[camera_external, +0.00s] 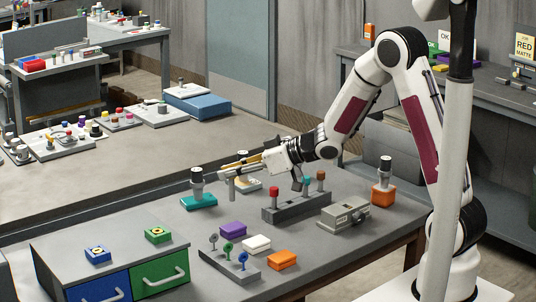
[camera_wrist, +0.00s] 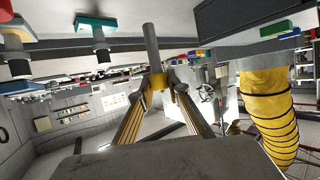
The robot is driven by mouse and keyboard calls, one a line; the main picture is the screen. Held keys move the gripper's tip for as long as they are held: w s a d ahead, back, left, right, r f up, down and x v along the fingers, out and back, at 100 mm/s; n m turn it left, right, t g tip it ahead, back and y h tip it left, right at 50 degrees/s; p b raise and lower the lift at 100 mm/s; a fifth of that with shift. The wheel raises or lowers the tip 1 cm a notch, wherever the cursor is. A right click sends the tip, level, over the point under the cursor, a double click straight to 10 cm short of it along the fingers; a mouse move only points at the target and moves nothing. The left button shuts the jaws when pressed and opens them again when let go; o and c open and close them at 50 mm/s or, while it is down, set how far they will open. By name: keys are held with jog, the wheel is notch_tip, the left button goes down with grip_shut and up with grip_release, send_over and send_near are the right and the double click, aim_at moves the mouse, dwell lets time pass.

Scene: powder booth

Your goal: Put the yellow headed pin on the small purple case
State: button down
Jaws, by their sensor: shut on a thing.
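My gripper (camera_external: 229,171) is stretched out to the left above the table. It is shut on the yellow headed pin; the pin's grey shaft (camera_external: 231,190) hangs down from the fingertips. In the wrist view the fingers close around the yellow head (camera_wrist: 157,80), and the grey shaft (camera_wrist: 151,42) points up in the picture. The head is hard to make out in the external view. The small purple case (camera_external: 233,230) lies flat on the table, below and in front of the gripper, apart from the pin. Nothing is seen on top of it.
White (camera_external: 256,244) and orange (camera_external: 283,260) cases lie near the purple one. A grey holder (camera_external: 228,264) with several round-topped pieces stands in front. A rack (camera_external: 297,207) of colored-headed pins and a grey box (camera_external: 345,217) stand right. A teal block (camera_external: 199,201) bears an upright black-banded post.

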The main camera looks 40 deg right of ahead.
aim_at(234, 195)
jog(key=shift+f, duration=1.7)
jog(key=shift+f, duration=1.9)
jog(key=shift+f, duration=0.15)
jog(key=c, duration=1.9)
grip_release()
jog(key=shift+r, duration=0.2)
jog(key=shift+s+d+r, duration=0.1)
jog(key=shift+s+d, duration=0.15)
jog(key=v, duration=1.1)
jog(key=shift+s+r, duration=0.1)
jog(key=shift+r, duration=0.05)
